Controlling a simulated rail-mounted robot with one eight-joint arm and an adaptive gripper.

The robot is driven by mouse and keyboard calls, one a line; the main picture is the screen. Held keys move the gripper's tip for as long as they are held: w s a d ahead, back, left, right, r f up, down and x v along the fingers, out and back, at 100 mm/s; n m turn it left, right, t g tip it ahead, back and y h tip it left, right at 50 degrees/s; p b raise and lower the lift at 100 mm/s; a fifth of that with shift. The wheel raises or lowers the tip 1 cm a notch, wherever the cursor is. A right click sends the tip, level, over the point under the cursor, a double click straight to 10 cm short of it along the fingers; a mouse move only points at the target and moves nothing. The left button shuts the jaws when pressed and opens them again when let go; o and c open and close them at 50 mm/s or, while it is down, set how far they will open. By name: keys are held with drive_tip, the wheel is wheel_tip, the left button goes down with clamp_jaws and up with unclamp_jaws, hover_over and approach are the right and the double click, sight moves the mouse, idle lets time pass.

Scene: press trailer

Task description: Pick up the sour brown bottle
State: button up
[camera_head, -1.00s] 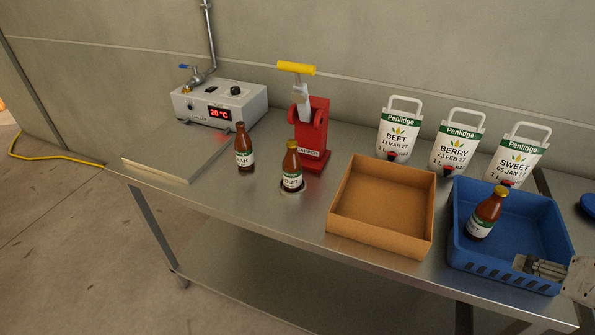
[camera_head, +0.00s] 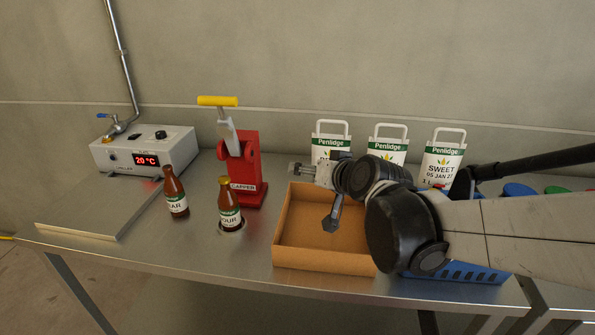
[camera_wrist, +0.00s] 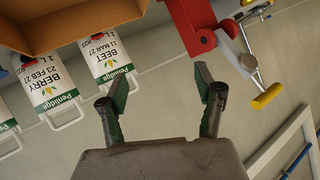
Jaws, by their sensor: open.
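The sour brown bottle (camera_head: 230,208) stands upright in front of the red capper (camera_head: 242,172). It has a yellow cap and a label reading "OUR". Another brown bottle (camera_head: 175,195), with a label ending in "AR", stands to its left. In the wrist view, my gripper (camera_wrist: 161,82) is open, with nothing between its fingers. That view is upside down and also shows the red capper (camera_wrist: 200,30), but not the sour bottle. In the head view, the end of my arm is above the cardboard box, right of the sour bottle and apart from it.
The open cardboard box (camera_head: 310,262) stands right of the sour bottle. My arm mostly hides the blue crate (camera_head: 470,272). Labelled pouches (camera_head: 441,160) stand behind. The steel table (camera_head: 150,240) is clear in front of the bottles.

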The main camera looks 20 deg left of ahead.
sight(233, 208)
drive_tip(key=a+f+n+y+b, duration=0.15)
drive_tip(key=a+f, duration=0.25)
drive_tip(key=a, duration=0.8)
drive_tip(key=s+a+f+n, duration=0.1)
drive_tip(key=s+f, duration=0.1)
drive_tip(key=s+a+f+n+g, duration=0.1)
drive_tip(key=s+a+f+n, duration=0.1)
drive_tip(key=f, duration=0.1)
drive_tip(key=s+a+f+n+y, duration=0.1)
drive_tip(key=s+a+f, duration=0.1)
drive_tip(key=s+f, duration=0.1)
drive_tip(key=shift+n+g+b, duration=0.25)
drive_tip(key=shift+g+b, duration=0.05)
drive_tip(key=shift+a+f, duration=0.15)
drive_tip(key=shift+a, duration=0.05)
drive_tip(key=shift+x, duration=3.5)
drive_tip(key=shift+d, duration=0.1)
clamp_jaws()
